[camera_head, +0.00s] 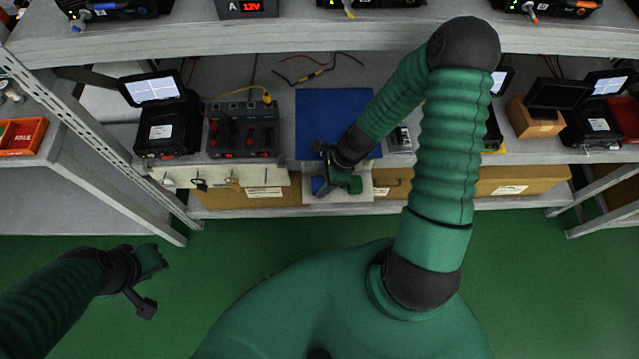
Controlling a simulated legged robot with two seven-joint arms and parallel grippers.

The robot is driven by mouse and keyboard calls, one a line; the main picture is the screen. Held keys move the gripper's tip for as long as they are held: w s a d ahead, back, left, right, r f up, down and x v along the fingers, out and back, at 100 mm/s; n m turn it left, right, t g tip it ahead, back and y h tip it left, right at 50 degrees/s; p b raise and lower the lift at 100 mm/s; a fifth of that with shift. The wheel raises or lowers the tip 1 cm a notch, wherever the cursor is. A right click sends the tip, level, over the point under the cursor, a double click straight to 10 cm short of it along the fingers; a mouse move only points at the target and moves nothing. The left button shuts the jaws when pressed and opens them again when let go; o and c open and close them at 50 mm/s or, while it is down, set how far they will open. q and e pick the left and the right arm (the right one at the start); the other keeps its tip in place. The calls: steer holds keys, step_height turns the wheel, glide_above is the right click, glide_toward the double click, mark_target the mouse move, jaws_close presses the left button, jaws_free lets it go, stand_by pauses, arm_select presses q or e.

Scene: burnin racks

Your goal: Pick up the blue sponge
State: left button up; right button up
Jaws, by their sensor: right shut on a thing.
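The blue sponge (319,185) shows as a small blue patch at the front edge of the middle shelf, partly hidden by my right gripper. My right gripper (328,178) reaches down over the shelf edge and is shut on the sponge. Whether the sponge is clear of the surface below cannot be told. My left gripper (152,284) is at the lower left, over the green floor, open and empty, far from the sponge.
A blue mat (318,112) lies on the shelf behind the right gripper. A black power unit (242,132) and a cased screen (165,125) stand to its left. Cardboard boxes (510,183) sit below. An upper shelf (300,36) spans the back.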

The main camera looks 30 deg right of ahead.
mark_target(317, 185)
steer(key=shift+d, duration=0.15)
steer(key=shift+r, duration=0.4)
steer(key=r, duration=0.1)
steer(key=r+p, duration=0.1)
steer(key=r, duration=0.1)
steer(key=shift+s+p, duration=0.3)
steer(key=s+r+p, duration=0.1)
steer(key=s+p, duration=0.8)
steer(key=s, duration=0.6)
steer(key=shift+s+a, duration=0.25)
steer(key=shift+a, duration=0.2)
